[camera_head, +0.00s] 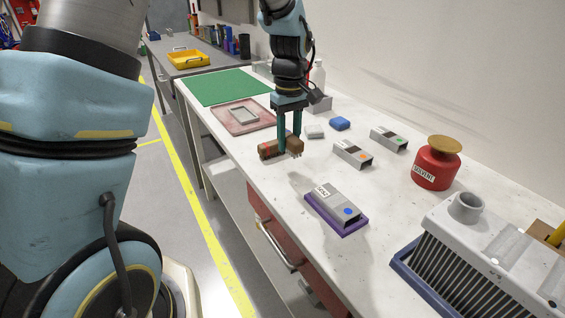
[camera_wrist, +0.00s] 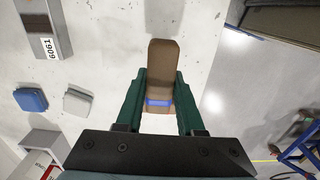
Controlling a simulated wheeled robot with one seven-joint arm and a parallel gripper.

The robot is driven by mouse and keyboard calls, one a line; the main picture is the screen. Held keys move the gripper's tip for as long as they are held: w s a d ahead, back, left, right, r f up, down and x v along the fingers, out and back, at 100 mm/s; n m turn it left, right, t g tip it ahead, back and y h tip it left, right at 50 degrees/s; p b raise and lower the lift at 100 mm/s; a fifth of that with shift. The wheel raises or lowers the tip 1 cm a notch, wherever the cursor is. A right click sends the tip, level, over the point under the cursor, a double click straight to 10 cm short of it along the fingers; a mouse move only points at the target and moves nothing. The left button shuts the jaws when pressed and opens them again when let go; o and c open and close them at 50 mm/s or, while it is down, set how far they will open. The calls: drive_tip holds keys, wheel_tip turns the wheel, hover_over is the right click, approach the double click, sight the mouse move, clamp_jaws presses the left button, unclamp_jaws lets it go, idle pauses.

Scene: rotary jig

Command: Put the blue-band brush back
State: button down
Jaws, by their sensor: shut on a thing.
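The brown brush (camera_head: 272,150) is between the fingers of my gripper (camera_head: 289,140), just above or on the white bench top; I cannot tell if it touches. In the wrist view the brush (camera_wrist: 163,65) shows a blue band (camera_wrist: 159,102) between the green fingers of my gripper (camera_wrist: 153,100), which is shut on it. In the head view dark bristles show below its right part, and the band's colour is unclear there. A grey block with a blue dot (camera_head: 340,203) sits on a purple base (camera_head: 352,229) nearer the camera.
Grey blocks with an orange dot (camera_head: 353,153) and a green dot (camera_head: 388,139) stand to the right. A blue sponge (camera_head: 340,123), a red solvent can (camera_head: 437,165), a pink tray (camera_head: 247,117) and a green mat (camera_head: 226,87) are around. Bench between brush and purple base is clear.

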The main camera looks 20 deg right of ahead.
sight(289, 171)
drive_tip(key=shift+f+p, duration=0.55)
drive_tip(key=shift+f, duration=2.65)
drive_tip(key=shift+f, duration=0.1)
drive_tip(key=shift+f, duration=0.1)
drive_tip(key=c, duration=0.5)
unclamp_jaws()
